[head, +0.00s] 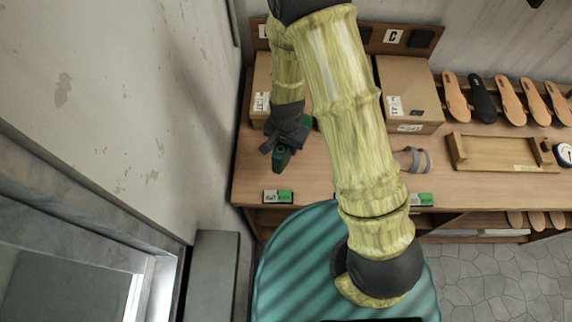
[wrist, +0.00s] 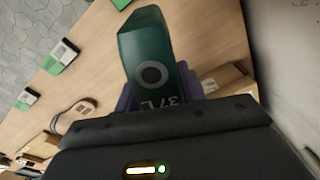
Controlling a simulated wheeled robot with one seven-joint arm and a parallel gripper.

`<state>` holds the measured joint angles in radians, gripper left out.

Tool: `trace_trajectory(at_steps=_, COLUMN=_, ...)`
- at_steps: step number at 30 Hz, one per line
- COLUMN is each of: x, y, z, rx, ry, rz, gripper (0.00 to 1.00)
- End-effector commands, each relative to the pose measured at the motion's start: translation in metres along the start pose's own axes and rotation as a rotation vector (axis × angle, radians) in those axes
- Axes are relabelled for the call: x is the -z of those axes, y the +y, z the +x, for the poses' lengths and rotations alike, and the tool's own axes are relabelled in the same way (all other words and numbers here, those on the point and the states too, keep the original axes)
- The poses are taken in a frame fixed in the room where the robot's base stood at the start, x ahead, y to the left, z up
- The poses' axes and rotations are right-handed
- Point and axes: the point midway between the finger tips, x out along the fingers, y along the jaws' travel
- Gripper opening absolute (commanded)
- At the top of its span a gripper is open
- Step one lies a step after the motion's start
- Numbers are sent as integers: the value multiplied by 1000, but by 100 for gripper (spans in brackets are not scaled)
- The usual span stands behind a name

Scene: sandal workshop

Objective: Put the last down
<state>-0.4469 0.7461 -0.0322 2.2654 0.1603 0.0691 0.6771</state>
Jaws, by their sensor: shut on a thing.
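The last is a dark green foot form (head: 282,157), marked "37L" in the wrist view (wrist: 178,68). My gripper (head: 284,142) is shut on it. It is held at the left part of the wooden workbench (head: 240,180), in front of a cardboard box. I cannot tell how far it is above the bench top. In the wrist view the last points up in the picture, away from the jaws, which hide its rear end.
Cardboard boxes (head: 408,88) stand at the back. Green-and-white labels (head: 277,196) mark the front edge. A sandal (head: 416,158), a wooden tray (head: 458,152) and several insoles (head: 455,97) are to the right. A wall (head: 150,110) is close on the left.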

Motion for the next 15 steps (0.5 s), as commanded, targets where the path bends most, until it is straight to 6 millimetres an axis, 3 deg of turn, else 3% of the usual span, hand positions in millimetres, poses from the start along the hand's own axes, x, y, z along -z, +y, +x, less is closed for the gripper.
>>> trace_trajectory(at_steps=1, x=0, y=1, z=15, rx=0, ry=0, rz=0, gripper=17)
trace_trajectory(at_steps=9, x=-2, y=3, z=57, rx=0, ry=0, rz=5, gripper=17)
trace_trajectory(at_steps=15, x=-2, y=4, z=66, rx=1, ry=2, rz=5, gripper=17)
